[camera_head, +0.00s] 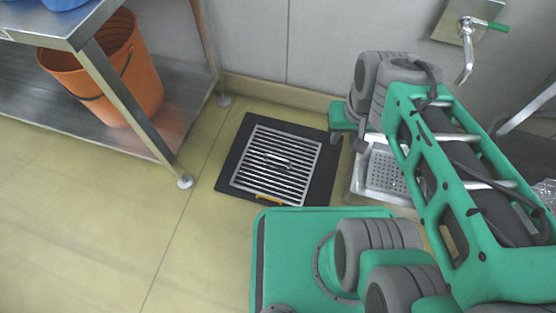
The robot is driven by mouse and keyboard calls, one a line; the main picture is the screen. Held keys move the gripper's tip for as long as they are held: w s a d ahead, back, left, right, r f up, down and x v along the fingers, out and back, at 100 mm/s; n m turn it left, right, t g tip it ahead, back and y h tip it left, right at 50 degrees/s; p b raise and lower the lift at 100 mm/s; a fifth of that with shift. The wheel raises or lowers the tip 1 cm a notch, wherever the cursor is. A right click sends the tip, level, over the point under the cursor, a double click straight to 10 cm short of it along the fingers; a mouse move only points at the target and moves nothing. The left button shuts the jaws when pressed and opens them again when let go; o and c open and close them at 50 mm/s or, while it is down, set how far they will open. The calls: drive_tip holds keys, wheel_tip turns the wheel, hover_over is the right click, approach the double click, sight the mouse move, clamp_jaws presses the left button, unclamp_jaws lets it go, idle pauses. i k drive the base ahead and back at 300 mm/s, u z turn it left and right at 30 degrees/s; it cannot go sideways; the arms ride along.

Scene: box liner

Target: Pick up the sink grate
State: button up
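The sink grate (276,163), a square metal frame of parallel bars, lies flat on a black square mat (229,186) on the floor. A small yellow strip (271,199) shows at its near edge. My green and grey arm rises on the right and bends at the top, to the right of the grate. My gripper cannot be made out; the arm's own links may hide it. Nothing of mine covers the grate in this view.
A metal sink basin (357,183) with a perforated bottom is partly hidden behind my arm. A tap (465,60) is on the wall above it. A steel table (130,95) with an orange bucket (138,85) on its lower shelf stands left. Floor at lower left is clear.

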sight(265, 159)
drive_tip(key=k, duration=1)
drive_tip(key=u, duration=0.75)
drive_tip(key=i, duration=1.25)
drive_tip(key=z, duration=0.7)
